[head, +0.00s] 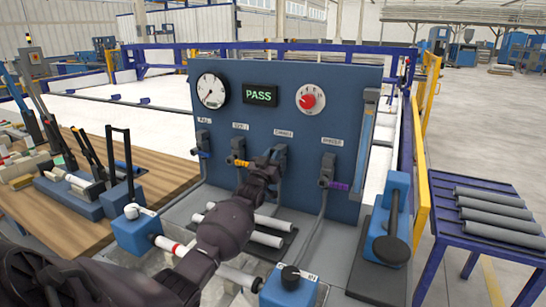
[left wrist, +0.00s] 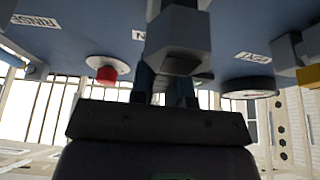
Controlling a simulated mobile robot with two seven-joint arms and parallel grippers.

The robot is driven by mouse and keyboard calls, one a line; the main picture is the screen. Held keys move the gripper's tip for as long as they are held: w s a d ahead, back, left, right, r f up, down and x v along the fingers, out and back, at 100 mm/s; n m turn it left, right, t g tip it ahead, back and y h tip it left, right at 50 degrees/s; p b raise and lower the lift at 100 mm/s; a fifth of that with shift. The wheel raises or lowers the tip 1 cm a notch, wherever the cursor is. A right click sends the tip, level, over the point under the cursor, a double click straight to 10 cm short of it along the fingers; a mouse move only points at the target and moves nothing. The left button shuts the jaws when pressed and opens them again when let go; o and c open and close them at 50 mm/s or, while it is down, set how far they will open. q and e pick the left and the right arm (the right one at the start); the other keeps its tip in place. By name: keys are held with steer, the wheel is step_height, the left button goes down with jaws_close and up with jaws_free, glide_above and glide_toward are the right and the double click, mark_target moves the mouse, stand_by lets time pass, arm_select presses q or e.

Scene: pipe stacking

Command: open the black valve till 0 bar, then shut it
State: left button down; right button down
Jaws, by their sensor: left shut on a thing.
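The blue test panel (head: 350,110) carries a row of valves. My left gripper (head: 268,164) is at the third valve from the left and is shut on it; in the left wrist view my fingers (left wrist: 165,92) close just below a grey valve body (left wrist: 178,40). The gripper hides the handle, so its colour and angle cannot be told. The round white gauge (head: 211,90) is at the panel's upper left; its scale is too small to read. The green display (head: 260,95) reads PASS. My right gripper is out of view.
The neighbouring valves have a yellow handle (head: 240,163) and a purple handle (head: 338,186). A red knob (head: 309,101) is at the upper right. White pipes (head: 262,238) lie below my arm. A blue rack (head: 500,205) with several grey pipes stands at the right.

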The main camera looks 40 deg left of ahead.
arm_select(q)
steer(key=c, duration=1.1)
jaws_free()
steer(key=shift+s+d+f, duration=0.1)
steer(key=shift+s+f, duration=0.15)
steer(key=shift+s, duration=0.2)
steer(key=v, duration=1)
steer(key=shift+p, duration=0.4)
steer(key=shift+w, duration=0.1)
